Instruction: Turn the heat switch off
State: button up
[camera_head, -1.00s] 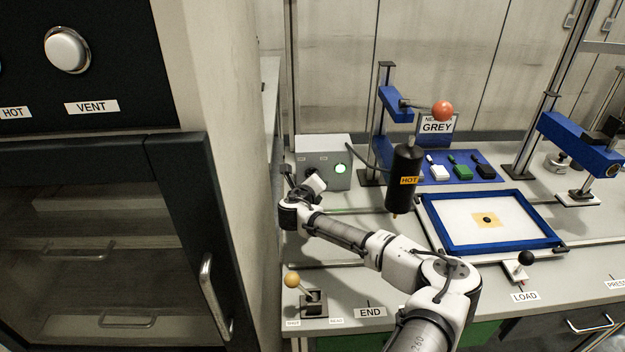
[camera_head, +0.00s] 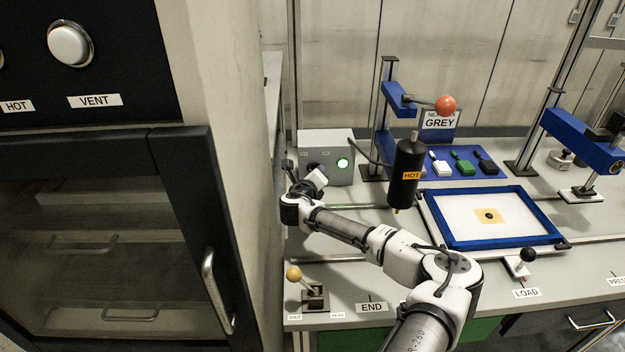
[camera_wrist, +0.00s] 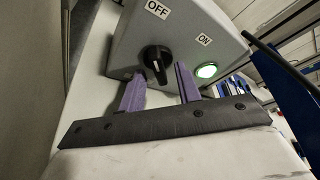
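The heat switch is a black rotary knob (camera_wrist: 155,62) with a white mark, on the face of a grey control box (camera_wrist: 125,42). An OFF label (camera_wrist: 157,9) is above it and an ON label (camera_wrist: 204,40) to its right. A green lamp (camera_wrist: 207,71) beside it is lit; the lamp also shows in the head view (camera_head: 342,164). My gripper (camera_wrist: 159,74) is open, its two purple fingers apart, pointing at the box with the knob between them in the picture. I cannot tell whether they touch it. In the head view my gripper (camera_head: 317,178) is before the box (camera_head: 328,145).
A black HOT cylinder (camera_head: 406,175) hangs right of the box, with a cable running towards it. A blue-framed screen (camera_head: 490,244) lies further right. An oven-like cabinet (camera_head: 110,137) stands close on the left. A yellow-knobbed lever (camera_head: 294,274) is at the bench's front.

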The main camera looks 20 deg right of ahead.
jog(key=b+v, duration=0.3)
jog(key=v, duration=1)
jog(key=shift+s, duration=0.3)
jog(key=shift+a+r, duration=0.1)
jog(key=shift+r, duration=0.05)
jog(key=shift+s, duration=0.1)
